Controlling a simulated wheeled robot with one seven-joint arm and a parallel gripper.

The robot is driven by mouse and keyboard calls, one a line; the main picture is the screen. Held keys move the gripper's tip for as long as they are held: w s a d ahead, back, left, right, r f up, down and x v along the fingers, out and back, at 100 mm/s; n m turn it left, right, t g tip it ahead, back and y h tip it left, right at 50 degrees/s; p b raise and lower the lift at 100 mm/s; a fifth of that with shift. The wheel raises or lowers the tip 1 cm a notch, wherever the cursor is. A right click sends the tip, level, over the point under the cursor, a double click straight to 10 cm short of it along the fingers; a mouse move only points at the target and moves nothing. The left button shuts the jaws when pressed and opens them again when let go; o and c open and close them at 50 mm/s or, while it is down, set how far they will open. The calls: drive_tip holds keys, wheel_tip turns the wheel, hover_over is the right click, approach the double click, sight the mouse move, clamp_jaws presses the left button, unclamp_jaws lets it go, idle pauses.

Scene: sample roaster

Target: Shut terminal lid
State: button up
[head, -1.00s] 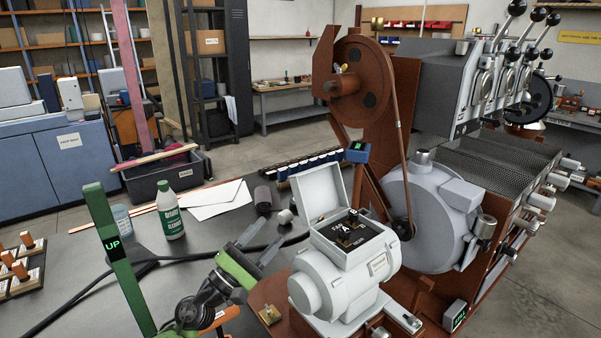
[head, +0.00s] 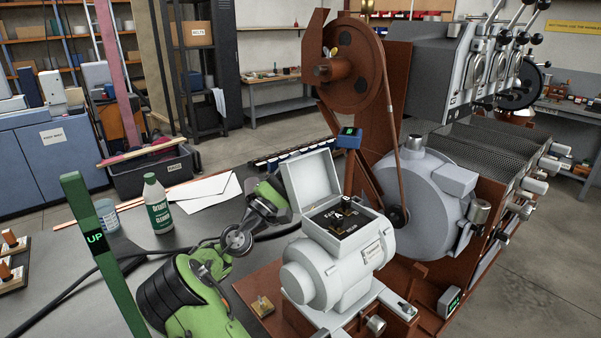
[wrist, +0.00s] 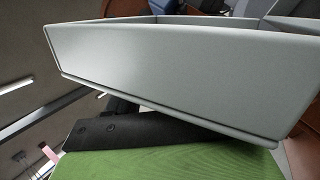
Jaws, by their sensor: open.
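The terminal lid (head: 308,182) is a pale grey, shallow cover standing open, upright, at the back edge of the terminal box (head: 345,222). The box sits on top of a white motor (head: 335,270), its dark inside exposed. My gripper (head: 272,198) is behind and left of the lid in the head view, with its fingertips largely hidden by the lid. In the wrist view the lid's pale panel (wrist: 180,70) fills the upper frame, close in front of my green gripper body. Contact with the lid cannot be told. My gripper is open and holds nothing visible.
A green post marked UP (head: 100,240) stands at front left. A black cable crosses the table.

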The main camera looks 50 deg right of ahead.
drive_tip(key=shift+d+r, duration=0.15)
clamp_jaws()
idle(0.4)
